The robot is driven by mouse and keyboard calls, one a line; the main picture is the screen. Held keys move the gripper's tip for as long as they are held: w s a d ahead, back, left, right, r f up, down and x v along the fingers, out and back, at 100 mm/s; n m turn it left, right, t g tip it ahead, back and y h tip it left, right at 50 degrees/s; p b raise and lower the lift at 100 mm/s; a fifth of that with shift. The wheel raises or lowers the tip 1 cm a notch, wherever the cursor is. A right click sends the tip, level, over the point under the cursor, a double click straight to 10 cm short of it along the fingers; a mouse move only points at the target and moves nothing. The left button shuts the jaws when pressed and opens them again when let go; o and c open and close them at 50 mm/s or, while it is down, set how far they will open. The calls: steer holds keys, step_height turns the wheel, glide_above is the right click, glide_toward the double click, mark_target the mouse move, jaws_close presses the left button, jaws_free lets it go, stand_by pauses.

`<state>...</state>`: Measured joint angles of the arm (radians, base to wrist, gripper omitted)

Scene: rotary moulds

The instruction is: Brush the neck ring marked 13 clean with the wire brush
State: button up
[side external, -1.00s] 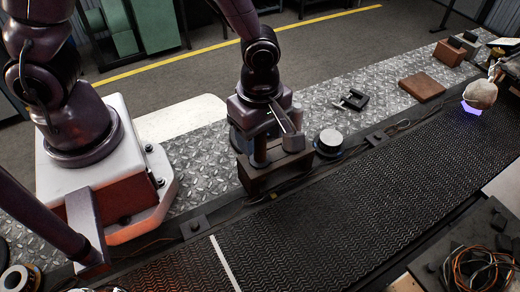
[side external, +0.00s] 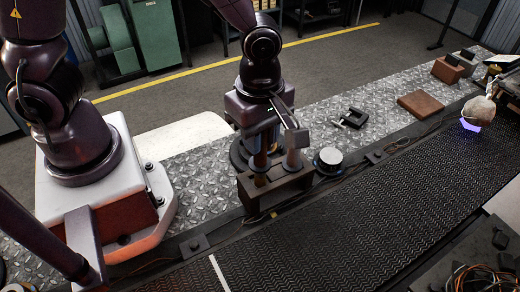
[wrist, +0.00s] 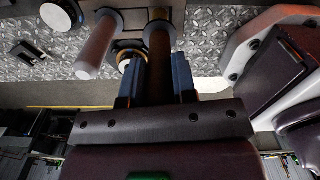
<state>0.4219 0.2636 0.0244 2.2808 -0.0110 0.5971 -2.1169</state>
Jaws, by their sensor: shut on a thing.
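My gripper (side external: 266,158) points down over a dark brown holder block (side external: 292,186) with round openings in its top. In the wrist view, my gripper (wrist: 159,80) is shut on a brown cylindrical handle (wrist: 160,42) that stands in line with the block. No bristles show, so I cannot tell if it is the wire brush. A paler grey handle (wrist: 96,48) stands beside it, also seen in the side view (side external: 297,141). A black C-shaped part (side external: 350,118) lies on the metal plate. No mark 13 is readable, so I cannot identify the neck ring.
A round pale-topped part (side external: 330,156) sits right of the block. A brown slab (side external: 421,104) lies farther right. A pale rounded object (side external: 479,110) with a violet glow is at the far right. A dark belt (side external: 370,210) runs along the front.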

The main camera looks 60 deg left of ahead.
steer(key=r, duration=0.2)
steer(key=a+r, duration=0.1)
steer(key=r, duration=0.2)
steer(key=shift+w+r, duration=0.1)
steer(key=shift+w, duration=0.1)
steer(key=w+a+r, duration=0.2)
steer(key=w+a, duration=0.1)
steer(key=a, duration=0.4)
steer(key=w+a+r, duration=0.1)
steer(key=w+a, duration=0.3)
steer(key=a, duration=0.2)
step_height(320, 180, down, 7)
steer(key=shift+s, duration=0.15)
steer(key=shift+s+f, duration=0.15)
steer(key=shift+f, duration=0.35)
jaws_close()
step_height(320, 180, up, 8)
steer(key=w, duration=0.1)
stand_by(1.3)
steer(key=shift+w, duration=0.1)
stand_by(0.3)
